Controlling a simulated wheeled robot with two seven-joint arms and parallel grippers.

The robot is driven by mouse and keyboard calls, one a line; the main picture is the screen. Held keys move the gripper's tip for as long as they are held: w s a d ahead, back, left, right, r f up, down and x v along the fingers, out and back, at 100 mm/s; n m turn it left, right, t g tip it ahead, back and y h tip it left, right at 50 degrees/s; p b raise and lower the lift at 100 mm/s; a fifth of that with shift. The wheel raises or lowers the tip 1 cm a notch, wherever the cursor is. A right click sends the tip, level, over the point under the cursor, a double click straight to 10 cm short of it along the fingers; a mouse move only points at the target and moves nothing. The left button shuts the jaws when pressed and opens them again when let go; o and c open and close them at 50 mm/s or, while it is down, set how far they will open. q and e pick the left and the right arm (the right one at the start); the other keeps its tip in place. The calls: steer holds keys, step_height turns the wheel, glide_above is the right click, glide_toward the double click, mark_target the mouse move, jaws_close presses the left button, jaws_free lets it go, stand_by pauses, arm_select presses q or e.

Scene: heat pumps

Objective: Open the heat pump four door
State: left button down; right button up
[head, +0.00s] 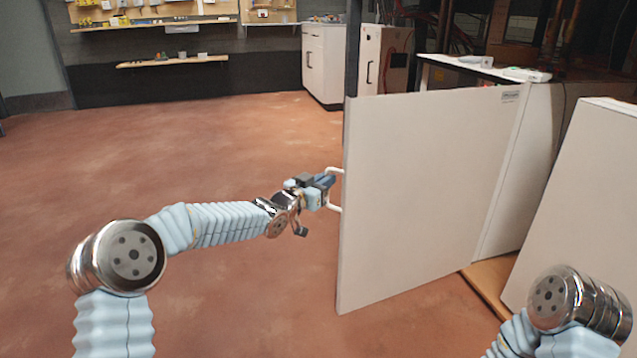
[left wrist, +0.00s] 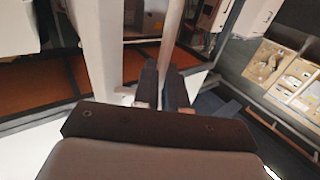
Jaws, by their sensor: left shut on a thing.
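The heat pump door (head: 425,190) is a large flat white panel, swung out from the white cabinet body (head: 540,140) behind it at the right. A small label is at its upper right corner. A pale bar handle (head: 334,172) sticks out at the door's left edge. My left gripper (head: 326,186) is at this handle and shut on it. My right gripper is not in view; only part of the right arm shows.
Another white cabinet (head: 585,190) stands at the right, near my right arm. A dark post (head: 352,45) rises behind the door's left edge. A white cupboard (head: 325,65) stands at the back wall. The reddish floor (head: 190,140) on the left is clear.

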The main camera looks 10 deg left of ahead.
arm_select(q)
steer(key=shift+s+d+r+h, duration=0.2)
steer(key=shift+d+h, duration=0.1)
steer(key=shift+d, duration=0.4)
steer(key=c, duration=1.4)
jaws_free()
steer(key=shift+w, duration=0.1)
steer(key=shift+c, duration=0.2)
steer(key=v, duration=1.4)
steer(key=shift+p, duration=0.4)
steer(key=shift+w+a, duration=0.1)
steer(key=shift+a, duration=0.05)
